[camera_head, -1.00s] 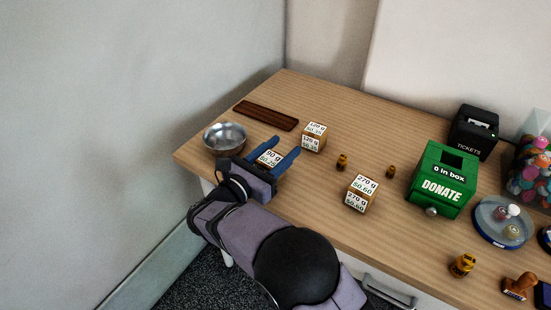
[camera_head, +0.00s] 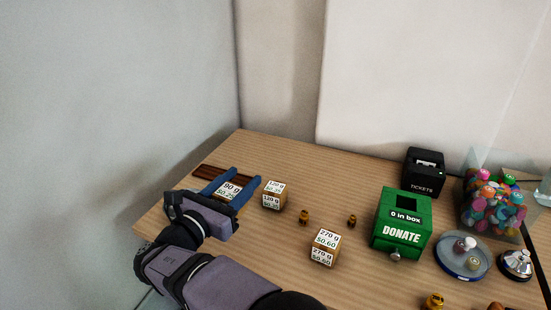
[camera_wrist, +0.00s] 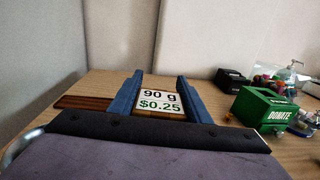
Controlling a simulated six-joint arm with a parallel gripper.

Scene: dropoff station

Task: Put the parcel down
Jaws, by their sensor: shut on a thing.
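A small parcel labelled 90 g, $0.25 (camera_head: 231,189) is between the blue fingers of my gripper (camera_head: 239,178), which is shut on it. In the wrist view the parcel's label (camera_wrist: 160,102) faces up between the two fingers (camera_wrist: 160,82). In the head view the parcel overlaps the right part of a dark brown slatted board (camera_head: 206,172). I cannot tell whether its underside touches anything. A 120 g parcel (camera_head: 273,201) stands just right of my gripper, and a 270 g parcel (camera_head: 324,258) stands nearer the front on the wooden counter (camera_head: 330,185).
A green donate box (camera_head: 401,247), black ticket printer (camera_head: 424,183), toy-filled clear bin (camera_head: 492,213) and round blue-rimmed dish (camera_head: 458,272) stand to the right. Two small brass weights (camera_head: 304,217) stand mid-counter. In the wrist view, a metal rim (camera_wrist: 22,143) shows at lower left.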

